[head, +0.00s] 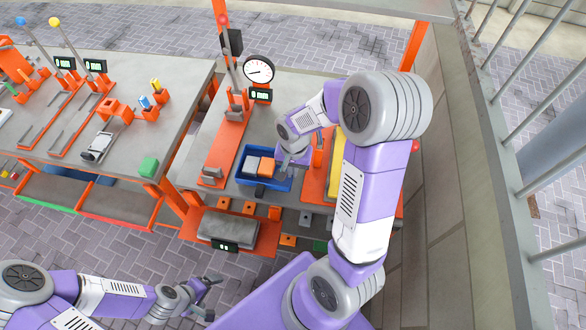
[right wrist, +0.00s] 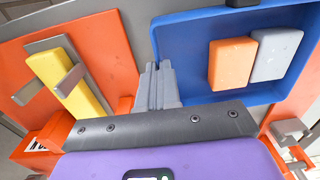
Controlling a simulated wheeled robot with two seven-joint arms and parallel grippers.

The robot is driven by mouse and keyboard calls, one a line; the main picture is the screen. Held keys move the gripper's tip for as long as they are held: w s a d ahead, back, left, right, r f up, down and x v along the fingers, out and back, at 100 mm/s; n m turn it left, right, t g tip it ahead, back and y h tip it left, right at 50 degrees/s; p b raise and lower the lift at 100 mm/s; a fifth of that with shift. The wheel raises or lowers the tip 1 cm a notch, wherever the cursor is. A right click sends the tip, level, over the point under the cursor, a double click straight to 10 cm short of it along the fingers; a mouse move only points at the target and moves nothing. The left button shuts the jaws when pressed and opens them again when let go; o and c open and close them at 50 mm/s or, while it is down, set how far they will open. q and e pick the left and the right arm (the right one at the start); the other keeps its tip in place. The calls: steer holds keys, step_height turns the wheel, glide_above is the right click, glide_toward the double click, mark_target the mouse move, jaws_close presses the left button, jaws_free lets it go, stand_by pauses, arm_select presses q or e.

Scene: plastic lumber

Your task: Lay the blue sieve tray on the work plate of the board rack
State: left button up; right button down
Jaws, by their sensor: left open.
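The blue sieve tray (head: 279,185) lies on the grey bench in the head view, with an orange block and a pale block in it. It fills the upper right of the right wrist view (right wrist: 195,75). My right gripper (right wrist: 160,75) has its fingers close together at the tray's side wall and appears shut on it; in the head view the gripper (head: 290,165) is partly hidden by its own wrist. My left gripper (head: 207,287) is open and empty, low over the floor. I cannot tell for certain which fixture is the board rack's work plate.
An orange plate with a yellow bar (right wrist: 70,80) in grey clips lies beside the tray. An orange fixture (head: 225,145) with a dial gauge (head: 259,69) stands on the other side. A grey block (head: 228,230) sits on an orange shelf at the bench front. A wall is at right.

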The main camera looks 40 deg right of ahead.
steer(key=shift+f+b, duration=0.5)
steer(key=shift+f, duration=0.15)
steer(key=c, duration=1.3)
jaws_free()
steer(key=shift+o, duration=0.2)
step_height(320, 180, up, 8)
steer(key=shift+f+p, duration=0.15)
steer(key=shift+p, duration=0.8)
